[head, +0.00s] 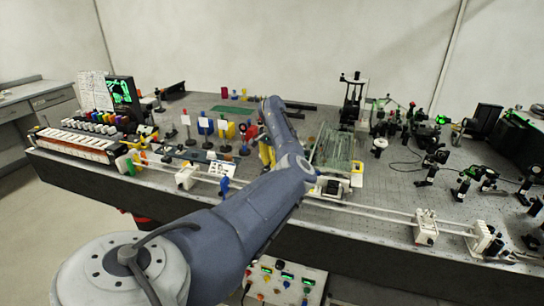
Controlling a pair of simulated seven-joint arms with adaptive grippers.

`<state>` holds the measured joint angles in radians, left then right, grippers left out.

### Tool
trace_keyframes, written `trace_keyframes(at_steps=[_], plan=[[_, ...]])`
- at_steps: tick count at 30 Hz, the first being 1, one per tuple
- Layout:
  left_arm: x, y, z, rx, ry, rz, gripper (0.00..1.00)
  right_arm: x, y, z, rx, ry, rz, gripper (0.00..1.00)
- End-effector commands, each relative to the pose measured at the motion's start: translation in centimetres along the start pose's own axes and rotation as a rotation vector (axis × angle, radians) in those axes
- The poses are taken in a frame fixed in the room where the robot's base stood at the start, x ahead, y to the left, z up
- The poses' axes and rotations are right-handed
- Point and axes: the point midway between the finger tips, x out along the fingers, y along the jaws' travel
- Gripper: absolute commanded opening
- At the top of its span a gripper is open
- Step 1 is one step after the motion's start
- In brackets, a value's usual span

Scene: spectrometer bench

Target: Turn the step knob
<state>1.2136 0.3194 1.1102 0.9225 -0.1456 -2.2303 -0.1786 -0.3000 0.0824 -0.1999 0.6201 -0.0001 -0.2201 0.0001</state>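No knob can be singled out by sight as the step knob. A control box (286,281) with small coloured knobs and green displays sits below the bench front at the bottom centre. A row of small coloured knobs (95,124) also stands on a unit at the left end of the bench. My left arm reaches from the bottom left up over the bench middle. My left gripper (267,154) is mostly hidden behind the arm, near yellow parts, so its opening cannot be made out. It is far from the control box. My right gripper is not in view.
The dark perforated bench (385,190) carries many optics. A white rail (375,212) with carriages runs along its front edge. Coloured filter holders (205,126) stand left of the arm. A glass-sided case (338,150) stands right of it. A lit screen (122,92) is at the back left.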

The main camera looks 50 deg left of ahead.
Motion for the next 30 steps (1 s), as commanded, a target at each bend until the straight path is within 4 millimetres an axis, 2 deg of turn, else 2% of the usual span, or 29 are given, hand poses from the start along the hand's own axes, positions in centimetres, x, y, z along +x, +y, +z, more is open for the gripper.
trace_keyframes(at_steps=[1, 8, 20, 30], plan=[[-0.01, -0.02, 0.0, 0.0, 0.0, 0.0, 0.14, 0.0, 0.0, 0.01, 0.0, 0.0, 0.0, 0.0], [0.02, 0.0, 0.01, 0.0, 0.0, 0.0, 0.4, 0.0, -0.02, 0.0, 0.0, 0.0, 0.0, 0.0], [0.06, 0.03, 0.02, -0.023, -0.001, 0.001, 0.4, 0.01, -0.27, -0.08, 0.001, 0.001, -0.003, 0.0], [0.05, 0.03, 0.01, -0.28, -0.001, 0.0, 0.4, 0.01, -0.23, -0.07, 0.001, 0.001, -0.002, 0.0]])
